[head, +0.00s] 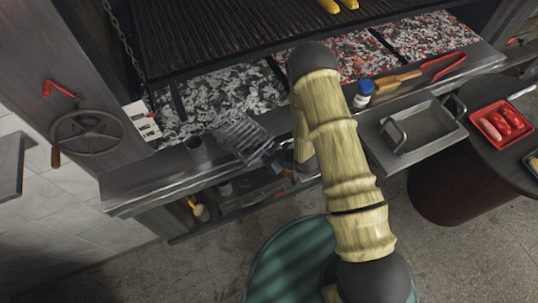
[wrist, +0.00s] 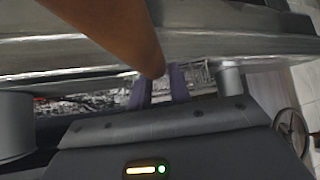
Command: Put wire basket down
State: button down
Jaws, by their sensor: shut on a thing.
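The wire basket (head: 243,136) is a flat grey mesh frame over the metal ledge in front of the embers, left of my arm in the head view. It looks tilted, and I cannot tell whether it touches the ledge. In the wrist view my gripper (wrist: 161,88) has its two purple fingers close together around the end of a brown handle (wrist: 115,25), which appears to be the basket's. Wire mesh (wrist: 200,80) shows just beyond the fingers. In the head view the fingertips are largely hidden by my arm and the dark clutter beside the basket.
A blue-capped jar (head: 363,92), wooden tongs (head: 398,80) and red-handled tongs (head: 445,66) lie to the right. A metal tray (head: 425,130) and a red tray (head: 481,118) of sausages are farther right. The ledge's left end is clear.

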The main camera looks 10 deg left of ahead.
jog(key=shift+f, duration=0.15)
jog(key=c, duration=1.2)
grip_release()
jog(key=v, duration=1.4)
jog(key=p+v, duration=0.3)
jog(key=p, duration=0.1)
jog(key=shift+s+d+p, duration=0.15)
jog(key=shift+d+p, duration=0.05)
jog(key=shift+p, duration=0.1)
